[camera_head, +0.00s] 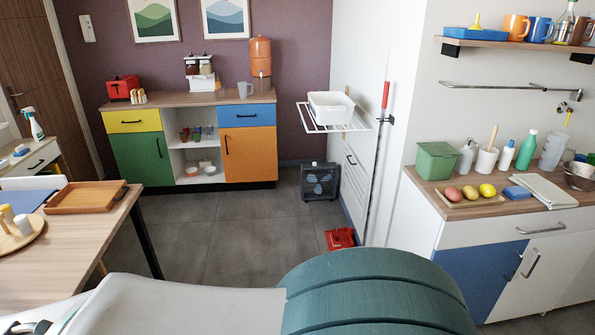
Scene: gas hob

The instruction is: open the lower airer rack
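A white wire airer rack (312,121) stands out level from the white wall in the middle of the view, with a white basin (331,106) on it. Below it, thin dark lines and a small dark handle (351,160) lie close to the wall. They may be a lower rack folded flat, but the steep angle makes this hard to tell. My pale and teal arm parts fill the bottom foreground. My gripper's fingers are not in view.
A dark fan heater (320,181) and a red dustpan (340,238) stand on the floor by the wall. A red-handled pole (383,115) leans there. A counter (470,200) is at right, a table (75,228) at left. The grey floor (235,235) between is clear.

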